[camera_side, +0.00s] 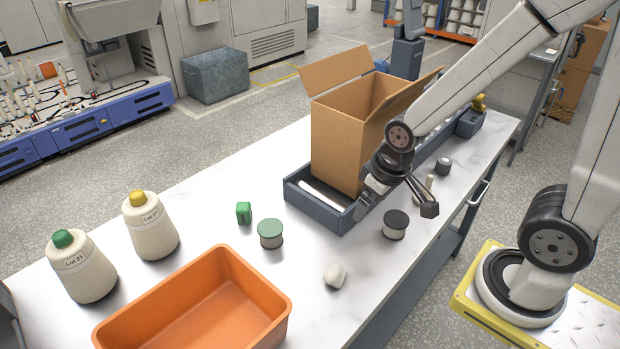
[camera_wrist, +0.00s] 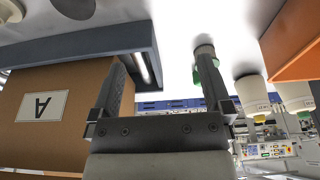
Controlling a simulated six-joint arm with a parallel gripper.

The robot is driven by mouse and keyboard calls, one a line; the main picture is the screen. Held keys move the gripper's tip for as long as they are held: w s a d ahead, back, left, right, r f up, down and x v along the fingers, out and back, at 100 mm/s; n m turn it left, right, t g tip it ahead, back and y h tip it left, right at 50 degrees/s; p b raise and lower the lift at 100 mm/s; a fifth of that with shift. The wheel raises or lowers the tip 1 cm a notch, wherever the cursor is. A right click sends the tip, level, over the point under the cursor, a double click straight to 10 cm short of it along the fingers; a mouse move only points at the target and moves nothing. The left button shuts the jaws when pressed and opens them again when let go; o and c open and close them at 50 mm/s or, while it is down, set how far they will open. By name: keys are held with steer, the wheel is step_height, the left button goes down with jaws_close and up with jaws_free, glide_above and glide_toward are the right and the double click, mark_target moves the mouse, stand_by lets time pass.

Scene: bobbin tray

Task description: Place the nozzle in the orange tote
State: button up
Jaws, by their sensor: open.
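The orange tote (camera_side: 270,300) stands empty at the front of the table in the side view; its edge shows at upper right in the wrist view (camera_wrist: 294,62). I cannot tell for sure which object is the nozzle; a small off-white piece (camera_side: 335,277) lies right of the tote, and a small beige upright piece (camera_side: 430,184) stands behind my gripper.
An open cardboard box (camera_side: 345,140) stands in the grey tray (camera_side: 318,208). Filters with green (camera_side: 270,228) and black (camera_side: 396,220) tops, a green block (camera_side: 243,213) and a grey cylinder (camera_side: 443,166) are around it. Two cones (camera_side: 152,235) stand left.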

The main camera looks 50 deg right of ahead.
steer(key=n+y, duration=0.3)
steer(key=n, duration=0.6)
glide_above(244, 205)
steer(key=s+d, duration=0.2)
steer(key=shift+t, duration=0.3)
steer(key=f, duration=0.7)
steer(key=shift+s+a+f, duration=0.15)
steer(key=shift+s+f, duration=0.05)
steer(key=shift+f, duration=0.1)
steer(key=shift+w+a+f, duration=0.25)
steer(key=shift+w+f, duration=0.05)
steer(key=shift+w, duration=0.15)
steer(key=shift+f, duration=0.1)
steer(key=shift+x, duration=1.2)
steer(key=shift+f, duration=0.1)
steer(key=shift+x, duration=2.5)
